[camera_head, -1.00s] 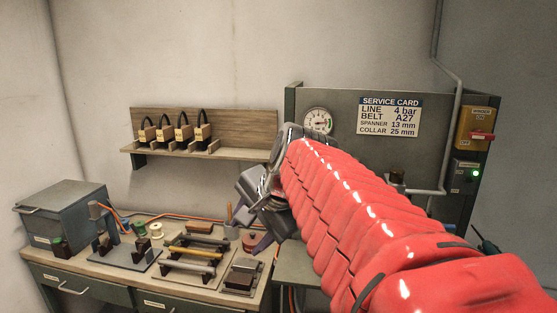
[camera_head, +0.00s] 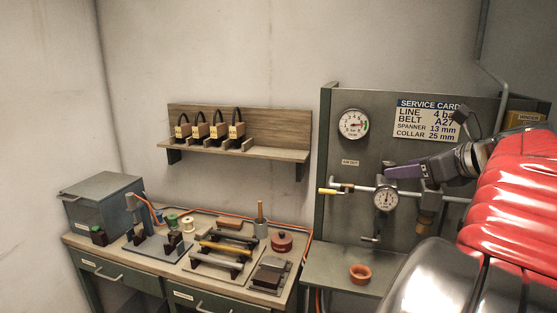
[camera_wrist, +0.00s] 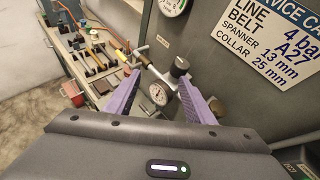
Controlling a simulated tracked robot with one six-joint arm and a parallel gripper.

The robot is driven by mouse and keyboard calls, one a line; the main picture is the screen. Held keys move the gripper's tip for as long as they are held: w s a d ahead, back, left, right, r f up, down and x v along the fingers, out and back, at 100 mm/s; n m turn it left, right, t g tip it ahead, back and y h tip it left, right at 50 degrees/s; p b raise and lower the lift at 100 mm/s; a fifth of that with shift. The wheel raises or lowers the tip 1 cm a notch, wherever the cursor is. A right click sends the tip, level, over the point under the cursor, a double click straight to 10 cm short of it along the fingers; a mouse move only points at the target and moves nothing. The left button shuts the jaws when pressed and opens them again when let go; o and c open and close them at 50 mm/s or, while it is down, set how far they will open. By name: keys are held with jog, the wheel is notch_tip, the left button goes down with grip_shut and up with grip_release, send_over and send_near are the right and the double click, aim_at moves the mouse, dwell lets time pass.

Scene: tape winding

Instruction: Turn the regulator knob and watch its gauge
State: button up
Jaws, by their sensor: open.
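The regulator's small round gauge (camera_head: 386,198) is on a pipe across the grey panel. It faces out, but its dial is too small to read. In the wrist view the gauge (camera_wrist: 158,94) lies between my two purple fingers. A dark round knob (camera_wrist: 180,66) shows beyond it, near the right fingertip; contact cannot be told. In the head view the knob is hard to make out by the finger. My gripper (camera_head: 390,170) is open and empty, pointing left at the regulator; its fingers (camera_wrist: 159,77) are spread in the wrist view.
A larger gauge (camera_head: 353,124) and a service card (camera_head: 428,118) reading LINE 4 bar are on the panel. A yellow-handled valve (camera_head: 328,191) is at the pipe's left end. The workbench (camera_head: 150,292) at left holds tools and spools.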

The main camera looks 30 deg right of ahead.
aim_at(394, 166)
jog(key=s+d+m, duration=0.1)
jog(key=s+d+r+m, duration=0.1)
jog(key=s+d, duration=0.1)
jog(key=shift+d+r+t+h, duration=0.15)
jog(key=shift+r+t+h, duration=0.05)
jog(key=shift+t+h, duration=0.2)
jog(key=shift+w+f, duration=0.1)
jog(key=shift+w, duration=0.05)
jog(key=x, duration=1.3)
jog(key=shift+w+d+f, duration=0.15)
jog(key=shift+w, duration=0.05)
jog(key=shift+c, duration=0.3)
